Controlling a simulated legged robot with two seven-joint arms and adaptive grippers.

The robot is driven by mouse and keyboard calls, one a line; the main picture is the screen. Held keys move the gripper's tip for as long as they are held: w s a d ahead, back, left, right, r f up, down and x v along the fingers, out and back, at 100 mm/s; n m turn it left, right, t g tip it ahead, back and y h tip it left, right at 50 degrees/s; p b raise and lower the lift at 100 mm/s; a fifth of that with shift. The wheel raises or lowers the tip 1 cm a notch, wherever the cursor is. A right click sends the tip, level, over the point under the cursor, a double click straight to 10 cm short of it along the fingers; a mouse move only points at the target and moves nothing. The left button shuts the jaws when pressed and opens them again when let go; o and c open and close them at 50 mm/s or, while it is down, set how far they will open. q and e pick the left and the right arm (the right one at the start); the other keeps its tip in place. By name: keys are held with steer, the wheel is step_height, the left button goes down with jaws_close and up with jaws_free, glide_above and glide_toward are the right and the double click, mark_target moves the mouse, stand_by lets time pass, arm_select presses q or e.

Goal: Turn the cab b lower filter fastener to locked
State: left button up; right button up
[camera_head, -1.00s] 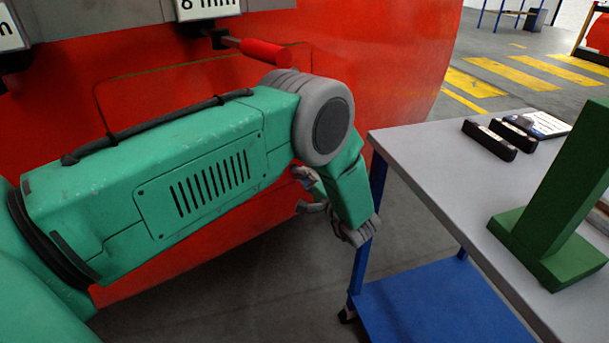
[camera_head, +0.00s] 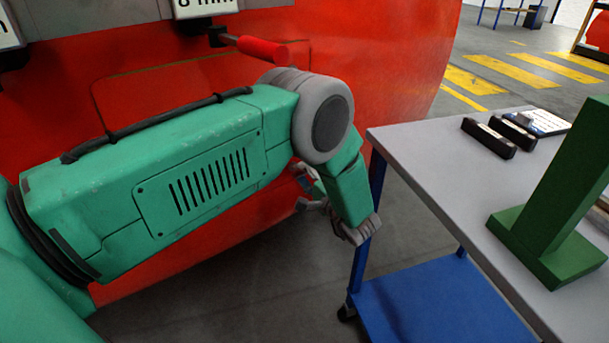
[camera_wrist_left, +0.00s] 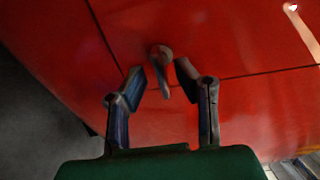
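The filter fastener (camera_wrist_left: 161,53) shows in the left wrist view as a small round piece with a grey tab, on a red panel beside a dark seam. My left gripper (camera_wrist_left: 159,76) is open in that view, with one finger on each side of the fastener's tab. A gap shows on both sides, and I cannot tell whether either finger touches it. In the head view my left gripper (camera_head: 310,190) is low against the red body, partly hidden behind my green forearm. The fastener cannot be made out there. My right gripper is not in view.
A red-handled lever (camera_head: 263,51) sticks out above my left arm. A grey-topped cart (camera_head: 425,150) with a blue lower shelf (camera_head: 435,305) stands close to the right of my wrist. It carries a green stand (camera_head: 565,200) and two dark blocks (camera_head: 489,138).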

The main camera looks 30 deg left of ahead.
arm_select(q)
steer(key=v, duration=1.2)
steer(key=shift+w+d+f, duration=0.1)
